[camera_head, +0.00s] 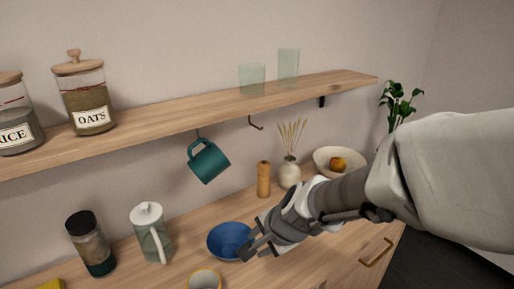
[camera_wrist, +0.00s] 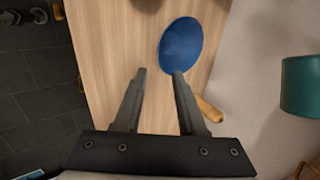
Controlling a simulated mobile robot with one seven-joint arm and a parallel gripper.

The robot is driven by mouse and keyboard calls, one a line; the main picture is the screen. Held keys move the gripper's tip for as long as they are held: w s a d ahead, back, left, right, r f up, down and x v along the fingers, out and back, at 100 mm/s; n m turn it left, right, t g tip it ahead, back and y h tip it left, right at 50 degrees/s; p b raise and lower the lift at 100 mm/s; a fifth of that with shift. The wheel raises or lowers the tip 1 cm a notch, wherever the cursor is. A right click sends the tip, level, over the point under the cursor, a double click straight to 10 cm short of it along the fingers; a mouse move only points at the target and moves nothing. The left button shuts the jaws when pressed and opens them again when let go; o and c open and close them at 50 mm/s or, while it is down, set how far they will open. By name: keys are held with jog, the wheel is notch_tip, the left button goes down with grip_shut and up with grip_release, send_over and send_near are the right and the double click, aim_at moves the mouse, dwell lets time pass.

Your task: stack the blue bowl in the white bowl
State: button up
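The blue bowl (camera_head: 226,237) sits upright on the wooden counter and looks empty; it also shows in the wrist view (camera_wrist: 181,44), beyond my right-hand fingertip. My gripper (camera_head: 252,250) is at the bowl's right side in the head view. Its fingers are apart with nothing between them in the wrist view (camera_wrist: 160,73). A pale cream-white bowl (camera_head: 324,158) holding fruit (camera_head: 338,164) stands at the back right. A small pale vessel (camera_head: 204,281) is cut off at the bottom edge; I cannot tell whether it is a bowl or cup.
A glass pitcher (camera_head: 152,236) and dark-lidded jar (camera_head: 88,245) stand left of the blue bowl. A wooden mill (camera_head: 263,180) and vase (camera_head: 289,174) stand behind it. A teal mug (camera_head: 208,162) hangs under the shelf (camera_head: 190,112).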

jog(key=b+x, duration=0.8)
jog(key=x, duration=0.7)
jog(key=shift+s+a+f, duration=0.1)
jog(key=shift+a+f, duration=0.05)
jog(key=shift+f, duration=0.05)
jog(key=shift+r, duration=0.1)
grip_shut()
dwell(0.8)
